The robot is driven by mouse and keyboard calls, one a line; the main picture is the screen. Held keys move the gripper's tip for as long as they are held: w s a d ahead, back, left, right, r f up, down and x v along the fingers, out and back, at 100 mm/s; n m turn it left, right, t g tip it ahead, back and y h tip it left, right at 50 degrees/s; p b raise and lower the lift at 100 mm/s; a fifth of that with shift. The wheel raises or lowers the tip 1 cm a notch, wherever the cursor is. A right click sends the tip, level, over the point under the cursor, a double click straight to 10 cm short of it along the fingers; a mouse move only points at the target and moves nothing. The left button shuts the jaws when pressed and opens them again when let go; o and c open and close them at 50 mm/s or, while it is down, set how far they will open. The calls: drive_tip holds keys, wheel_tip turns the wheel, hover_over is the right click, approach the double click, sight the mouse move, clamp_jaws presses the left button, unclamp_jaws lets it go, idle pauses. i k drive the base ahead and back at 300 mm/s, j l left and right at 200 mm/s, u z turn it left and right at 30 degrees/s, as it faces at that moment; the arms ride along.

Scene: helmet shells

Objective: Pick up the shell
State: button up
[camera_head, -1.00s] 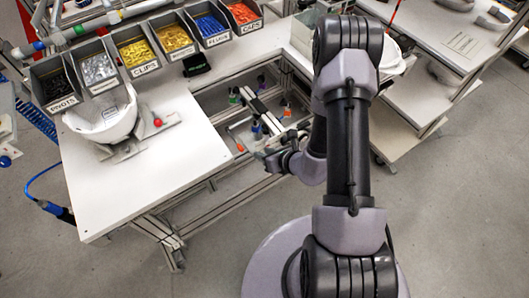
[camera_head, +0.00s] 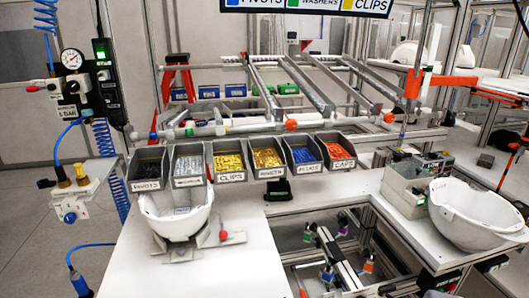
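One white helmet shell (camera_head: 176,217) sits open side up on a grey stand on the left white table, in front of the parts bins. A second, larger white shell (camera_head: 470,214) lies open side up on the right-hand table, its right part near the picture edge. Dark parts at the bottom edge, right of centre, look like the end of my arm with my gripper (camera_head: 432,284). They are cut off, so the fingers cannot be made out. They are nearer the right shell and apart from both shells.
Bins of small parts (camera_head: 231,166) line the back of the left table (camera_head: 120,268). A grey box (camera_head: 405,190) stands left of the right shell. A clamp fixture (camera_head: 338,262) with coloured knobs sits between the tables. Metal rails rise behind the bins.

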sight(469, 224)
drive_tip(key=z, duration=1.3)
